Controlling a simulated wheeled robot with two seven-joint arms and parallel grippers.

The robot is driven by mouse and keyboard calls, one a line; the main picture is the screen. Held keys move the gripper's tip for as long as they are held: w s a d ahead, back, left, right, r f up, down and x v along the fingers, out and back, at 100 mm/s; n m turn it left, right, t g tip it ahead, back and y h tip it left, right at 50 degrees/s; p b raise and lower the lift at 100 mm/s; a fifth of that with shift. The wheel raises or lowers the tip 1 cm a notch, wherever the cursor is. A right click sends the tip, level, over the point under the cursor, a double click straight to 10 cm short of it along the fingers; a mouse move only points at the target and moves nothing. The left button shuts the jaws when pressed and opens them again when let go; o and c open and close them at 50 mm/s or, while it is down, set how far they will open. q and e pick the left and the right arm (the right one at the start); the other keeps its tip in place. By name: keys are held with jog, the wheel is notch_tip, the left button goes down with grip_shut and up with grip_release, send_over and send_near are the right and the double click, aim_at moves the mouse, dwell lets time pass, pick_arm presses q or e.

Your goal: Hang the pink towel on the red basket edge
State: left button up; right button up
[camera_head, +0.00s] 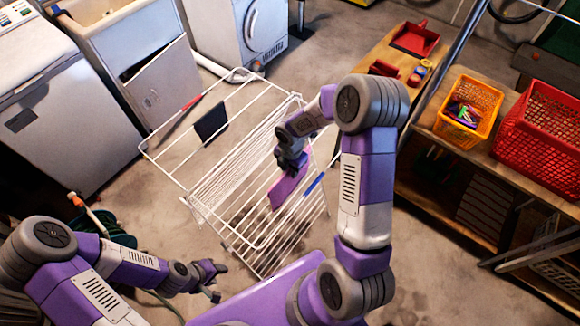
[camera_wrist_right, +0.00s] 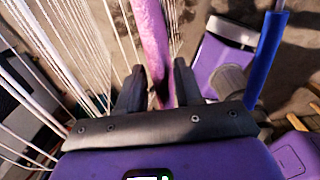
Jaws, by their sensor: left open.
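The pink towel (camera_head: 287,188) is at the right part of the white drying rack (camera_head: 215,205). My right gripper (camera_head: 290,163) is at its upper end, pointing down. In the right wrist view the towel (camera_wrist_right: 153,40) runs as a narrow pink strip between the two fingers of my right gripper (camera_wrist_right: 159,82); whether they pinch it is unclear. The red basket (camera_head: 543,128) stands on the wooden shelf at the right, far from the towel. My left gripper (camera_head: 214,274) is open and empty at the lower left, beside the rack.
A yellow basket (camera_head: 469,101) with colourful items stands left of the red basket on the shelf (camera_head: 500,160). A red dustpan (camera_head: 415,38) lies further back. A metal pole (camera_head: 452,55) slants beside the shelf. Rack wires lie around my right gripper.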

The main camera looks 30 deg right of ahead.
grip_shut()
jog(key=shift+r, duration=0.2)
jog(key=shift+r+p, duration=3.8)
jog(key=shift+r, duration=0.6)
